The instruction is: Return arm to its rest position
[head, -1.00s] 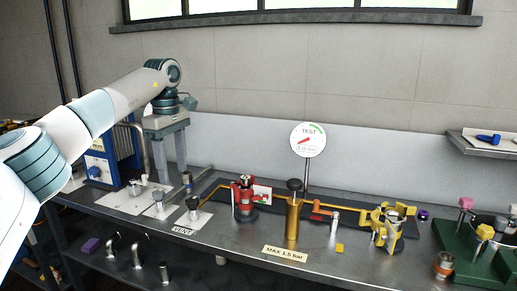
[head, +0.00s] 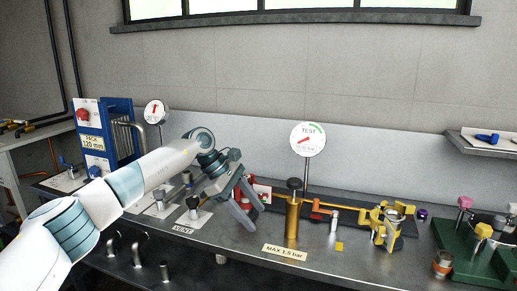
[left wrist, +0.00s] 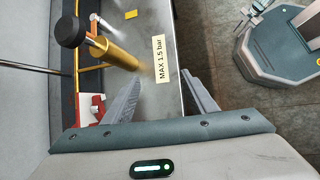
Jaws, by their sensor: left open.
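My left arm reaches in from the left in the head view. Its left gripper (head: 257,219) points down and to the right over the bench, with the fingers spread and nothing between them. It is just left of the yellow cylinder (head: 292,222) and partly covers the red fitting (head: 245,186). In the left wrist view, the left gripper (left wrist: 163,76) shows both grey fingers apart, with the bench edge and the "MAX 1.5 bar" label (left wrist: 159,60) beyond them. My right gripper does not show.
The steel bench (head: 225,240) carries a TEST gauge (head: 308,139), a yellow clamp fitting (head: 388,225) and a green block (head: 470,250) at right. A blue unit (head: 107,135) stands at the back left. The air above the bench's right half is clear.

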